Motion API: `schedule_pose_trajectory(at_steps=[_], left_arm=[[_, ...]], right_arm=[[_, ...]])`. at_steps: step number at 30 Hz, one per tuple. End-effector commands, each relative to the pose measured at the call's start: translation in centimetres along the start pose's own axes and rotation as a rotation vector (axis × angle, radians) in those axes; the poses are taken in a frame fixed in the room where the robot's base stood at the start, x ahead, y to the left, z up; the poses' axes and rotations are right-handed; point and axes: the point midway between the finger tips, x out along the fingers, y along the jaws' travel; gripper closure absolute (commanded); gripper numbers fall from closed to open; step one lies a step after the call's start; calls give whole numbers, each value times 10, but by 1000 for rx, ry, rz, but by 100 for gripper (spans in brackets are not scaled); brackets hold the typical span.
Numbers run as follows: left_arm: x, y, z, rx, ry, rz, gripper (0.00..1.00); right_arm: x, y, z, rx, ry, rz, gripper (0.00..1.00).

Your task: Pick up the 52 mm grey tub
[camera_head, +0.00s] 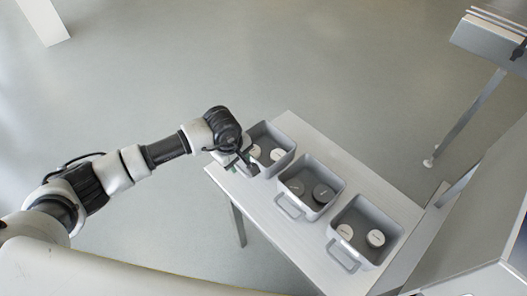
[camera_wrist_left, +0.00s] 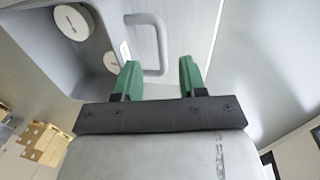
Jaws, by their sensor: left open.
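Two dark grey round tubs, one (camera_head: 295,187) on the left and one (camera_head: 323,193) on the right, stand in the middle grey crate (camera_head: 291,206). Their size labels are too small to read, so I cannot tell which tub is 52 mm. My left gripper (camera_head: 243,165) is open and empty at the near side of the left crate (camera_head: 284,135). In the left wrist view its green fingers (camera_wrist_left: 160,78) are spread apart, below a crate handle (camera_wrist_left: 163,45). My right gripper is not in view.
The left crate holds pale-lidded tubs, also in the left wrist view (camera_wrist_left: 71,22). All crates stand on a narrow pale table (camera_head: 245,195). Open floor lies behind it.

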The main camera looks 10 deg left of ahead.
Motion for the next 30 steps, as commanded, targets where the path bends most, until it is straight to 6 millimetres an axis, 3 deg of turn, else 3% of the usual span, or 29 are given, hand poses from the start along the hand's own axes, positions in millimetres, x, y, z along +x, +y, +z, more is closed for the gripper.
schedule_pose_trajectory(at_steps=[5, 15, 23, 30], left_arm=[[12, 0, 0, -3, -3, -1, 59], [56, -2, -4, -3, -3, 1, 59], [60, -2, -4, -2, -2, 2, 59], [60, -2, -4, -2, -2, 2, 94]], right_arm=[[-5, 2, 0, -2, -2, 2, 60], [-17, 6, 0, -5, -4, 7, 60], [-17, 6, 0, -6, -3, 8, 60], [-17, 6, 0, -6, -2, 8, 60]])
